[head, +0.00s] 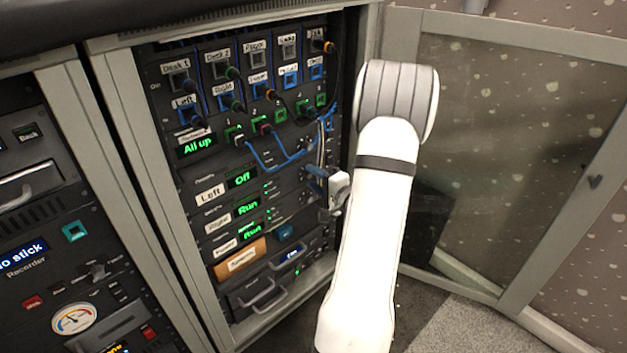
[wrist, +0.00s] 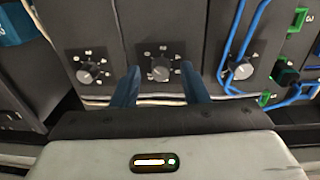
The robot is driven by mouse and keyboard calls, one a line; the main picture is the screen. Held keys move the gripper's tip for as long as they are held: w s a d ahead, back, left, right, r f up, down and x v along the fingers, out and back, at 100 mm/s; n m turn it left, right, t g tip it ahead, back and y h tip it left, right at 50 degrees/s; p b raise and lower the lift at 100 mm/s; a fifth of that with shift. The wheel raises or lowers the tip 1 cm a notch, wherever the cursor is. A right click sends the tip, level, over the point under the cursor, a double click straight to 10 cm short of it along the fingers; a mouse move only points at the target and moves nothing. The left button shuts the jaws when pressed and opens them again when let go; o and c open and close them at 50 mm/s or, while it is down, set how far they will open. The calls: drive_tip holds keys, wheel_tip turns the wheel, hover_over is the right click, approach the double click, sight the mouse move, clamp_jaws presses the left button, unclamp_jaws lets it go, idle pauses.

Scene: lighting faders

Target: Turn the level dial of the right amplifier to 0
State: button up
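The right amplifier (head: 218,222) is the middle of three stacked units in the rack, labelled "Right", with a green "Run" display (head: 246,207). In the wrist view, which is turned sideways, three dark dials show in a row. The middle dial (wrist: 160,69) appears to be the right amplifier's; its exact setting is too small to read. My gripper (wrist: 160,76) is open, its two blue fingers on either side of this dial; contact cannot be told.
Neighbouring dials (wrist: 88,73) (wrist: 242,68) lie close on both sides. Blue cables (head: 275,165) hang from the patch panel above and pass by the right-hand dial in the wrist view. The rack's glass door (head: 510,150) stands open at right.

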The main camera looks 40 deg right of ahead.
drive_tip(key=shift+s+d+r, duration=0.1)
drive_tip(key=shift+s, duration=0.4)
drive_tip(key=s+p, duration=0.2)
drive_tip(key=s, duration=0.4)
drive_tip(key=shift+s+d, duration=0.15)
drive_tip(key=shift+s, duration=0.25)
drive_tip(key=shift+r, duration=0.15)
